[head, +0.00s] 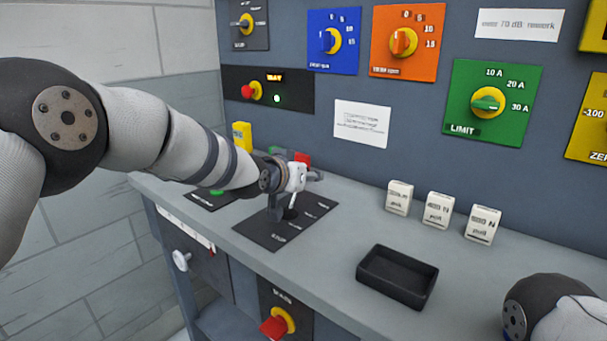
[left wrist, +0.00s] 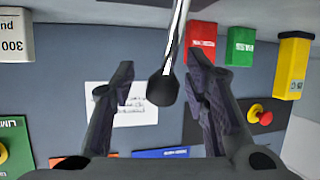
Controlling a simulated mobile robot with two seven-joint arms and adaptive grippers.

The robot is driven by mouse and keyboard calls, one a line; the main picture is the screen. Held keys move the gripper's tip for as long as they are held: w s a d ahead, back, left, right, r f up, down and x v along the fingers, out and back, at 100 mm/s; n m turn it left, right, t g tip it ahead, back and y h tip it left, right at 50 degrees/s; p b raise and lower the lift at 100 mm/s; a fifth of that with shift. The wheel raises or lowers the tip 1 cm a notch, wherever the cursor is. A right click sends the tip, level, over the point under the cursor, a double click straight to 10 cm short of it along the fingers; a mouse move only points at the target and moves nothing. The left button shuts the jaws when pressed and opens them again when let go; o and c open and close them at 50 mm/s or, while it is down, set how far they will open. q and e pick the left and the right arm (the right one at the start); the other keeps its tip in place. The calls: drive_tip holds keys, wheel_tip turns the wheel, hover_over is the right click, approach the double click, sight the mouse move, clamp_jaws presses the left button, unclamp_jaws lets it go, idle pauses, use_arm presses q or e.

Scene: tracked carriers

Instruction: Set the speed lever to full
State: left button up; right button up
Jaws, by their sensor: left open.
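The speed lever, a shiny metal rod with a dark knob (left wrist: 162,90), shows in the left wrist view between my left gripper's two fingers (left wrist: 162,78). The fingers are apart, with a visible gap on each side of the knob. In the head view my left gripper (head: 290,203) is over the lever's black plate (head: 262,232) on the bench and hides much of the lever. The plate has small white labels along its right side and front, too small to read surely. My right gripper is out of view; only part of my right arm shows at the lower right.
A black tray (head: 397,277) and several white labelled blocks (head: 438,210) stand on the bench to the right. A yellow block (head: 242,136) and a red block (head: 302,159) are behind my left arm. Dials fill the panel (head: 440,50). A red-handled switch (head: 278,323) is on the bench front.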

use_arm(q)
drive_tip(key=v, duration=1.2)
